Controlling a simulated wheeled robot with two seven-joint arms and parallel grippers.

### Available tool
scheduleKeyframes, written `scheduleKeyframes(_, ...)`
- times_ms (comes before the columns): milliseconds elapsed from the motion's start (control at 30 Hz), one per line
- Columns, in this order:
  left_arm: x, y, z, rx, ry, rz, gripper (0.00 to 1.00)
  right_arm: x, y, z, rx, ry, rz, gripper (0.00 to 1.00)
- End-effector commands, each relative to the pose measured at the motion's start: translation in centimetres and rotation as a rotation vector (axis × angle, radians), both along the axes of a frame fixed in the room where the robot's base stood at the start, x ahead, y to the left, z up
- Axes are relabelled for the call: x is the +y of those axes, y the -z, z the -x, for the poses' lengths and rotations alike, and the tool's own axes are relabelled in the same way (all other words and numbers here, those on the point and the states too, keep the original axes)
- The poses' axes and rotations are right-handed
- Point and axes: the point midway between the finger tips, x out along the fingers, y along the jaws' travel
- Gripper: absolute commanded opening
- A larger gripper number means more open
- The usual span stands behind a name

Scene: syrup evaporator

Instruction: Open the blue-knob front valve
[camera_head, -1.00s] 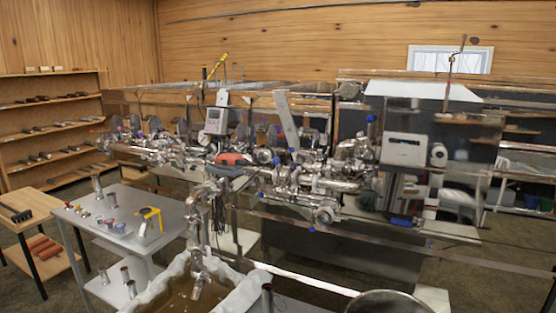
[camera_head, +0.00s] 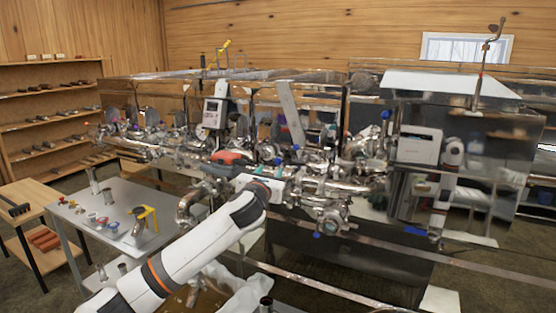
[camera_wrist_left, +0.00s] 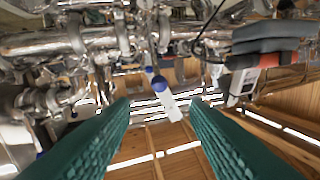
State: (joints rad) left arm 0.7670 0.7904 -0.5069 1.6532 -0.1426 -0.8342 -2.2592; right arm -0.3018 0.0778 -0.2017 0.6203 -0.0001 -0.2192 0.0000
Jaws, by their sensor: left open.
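Several blue knobs sit on the shiny steel piping (camera_head: 330,187) of the evaporator in the head view. One blue knob (camera_head: 295,148) is at the foot of a pale strip, another (camera_head: 386,115) is higher at the right, and another (camera_head: 317,235) is low on the front. I cannot tell for certain which is the front valve. My left gripper (camera_head: 284,173) reaches the pipes from below left, its fingers hard to make out. In the left wrist view its teal fingers (camera_wrist_left: 160,103) are open and empty, with a blue knob (camera_wrist_left: 160,84) beyond the gap. My right gripper is not in view.
A red-and-black tool (camera_head: 232,157) lies by the pipes left of my gripper; its red part also shows in the left wrist view (camera_wrist_left: 268,60). A metal rail (camera_head: 320,290) crosses low in front.

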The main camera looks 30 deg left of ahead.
Motion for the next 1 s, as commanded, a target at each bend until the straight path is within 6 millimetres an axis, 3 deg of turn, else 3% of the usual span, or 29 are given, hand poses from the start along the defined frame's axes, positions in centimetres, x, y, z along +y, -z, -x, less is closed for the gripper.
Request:
scheduleKeyframes(167, 0.9, -0.2, -2.9, 0.001, -0.002, 0.006, 0.42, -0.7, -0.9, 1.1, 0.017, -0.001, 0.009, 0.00)
scheduleKeyframes(500, 2.3, -0.1, -7.6, 0.002, -0.001, 0.005, 0.42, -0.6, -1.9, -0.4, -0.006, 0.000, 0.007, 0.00)
scheduleKeyframes(733, 2.7, 0.0, -9.2, 0.001, 0.000, 0.004, 0.42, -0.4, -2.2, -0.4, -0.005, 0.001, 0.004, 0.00)
scheduleKeyframes(1000, 2.9, 0.1, -9.5, 0.000, 0.001, 0.002, 0.42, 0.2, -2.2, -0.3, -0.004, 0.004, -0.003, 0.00)
